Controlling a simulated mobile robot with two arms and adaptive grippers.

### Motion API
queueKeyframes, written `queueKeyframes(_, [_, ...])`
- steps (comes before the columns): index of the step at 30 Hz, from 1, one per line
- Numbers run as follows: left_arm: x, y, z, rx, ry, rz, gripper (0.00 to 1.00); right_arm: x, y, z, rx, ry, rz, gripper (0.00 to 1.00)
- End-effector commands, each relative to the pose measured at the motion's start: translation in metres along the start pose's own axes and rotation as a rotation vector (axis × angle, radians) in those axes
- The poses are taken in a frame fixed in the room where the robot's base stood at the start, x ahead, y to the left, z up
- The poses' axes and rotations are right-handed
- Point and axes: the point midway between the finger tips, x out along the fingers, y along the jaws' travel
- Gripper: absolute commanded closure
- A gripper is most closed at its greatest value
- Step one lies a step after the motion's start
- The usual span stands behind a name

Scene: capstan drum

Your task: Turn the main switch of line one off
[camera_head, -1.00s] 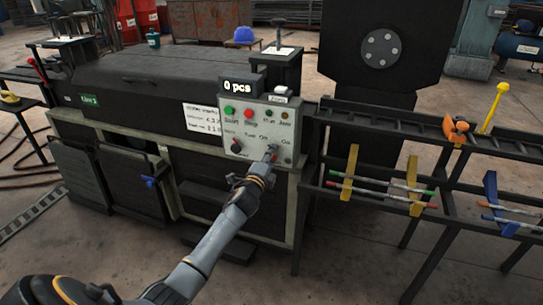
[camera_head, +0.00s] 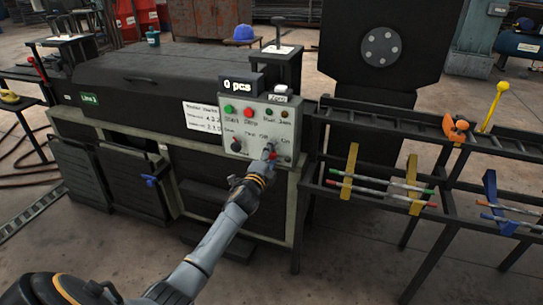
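The control panel (camera_head: 258,127) of the dark machine (camera_head: 150,85) faces me, with a green button (camera_head: 229,109), a red button (camera_head: 248,113), small lamps and a dark knob (camera_head: 236,145) at its lower left. A green label on the machine seems to read "Line 1". My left gripper (camera_head: 269,152) is at the panel's lower right, where a small red part shows at its tip. The gripper covers the switch there, so its position is hidden. Whether the fingers are open or shut is too small to tell. My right gripper is not in view.
A counter display (camera_head: 241,86) reading "0 pcs" sits above the panel. A dark rack (camera_head: 400,175) with yellow and blue holders and thin rods stands to the right. A blue handle (camera_head: 150,181) sticks out at the machine's lower front.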

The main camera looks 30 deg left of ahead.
Motion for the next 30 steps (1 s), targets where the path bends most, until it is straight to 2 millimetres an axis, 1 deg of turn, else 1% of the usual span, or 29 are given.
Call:
queueKeyframes(7, [-0.001,0.000,0.000,0.001,0.000,0.001,0.43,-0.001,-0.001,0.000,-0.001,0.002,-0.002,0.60])
queueKeyframes(11, [-0.008,0.001,0.000,0.002,0.000,0.001,0.43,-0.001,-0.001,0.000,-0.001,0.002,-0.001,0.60])
queueKeyframes(14, [-0.020,0.002,0.000,0.003,0.001,0.001,0.43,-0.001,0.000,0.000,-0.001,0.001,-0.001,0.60])
queueKeyframes(16, [-0.032,0.001,0.000,0.003,0.002,0.001,0.43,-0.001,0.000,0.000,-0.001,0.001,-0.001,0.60])
queueKeyframes(24, [-0.086,0.002,0.000,0.001,0.001,0.002,0.43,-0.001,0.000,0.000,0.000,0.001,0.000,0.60])
queueKeyframes(27, [-0.101,0.001,0.000,0.001,0.001,0.002,0.43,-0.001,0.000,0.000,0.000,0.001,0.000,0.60])
queueKeyframes(30, [-0.112,0.001,0.000,0.001,0.001,0.001,0.43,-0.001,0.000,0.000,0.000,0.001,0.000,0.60])
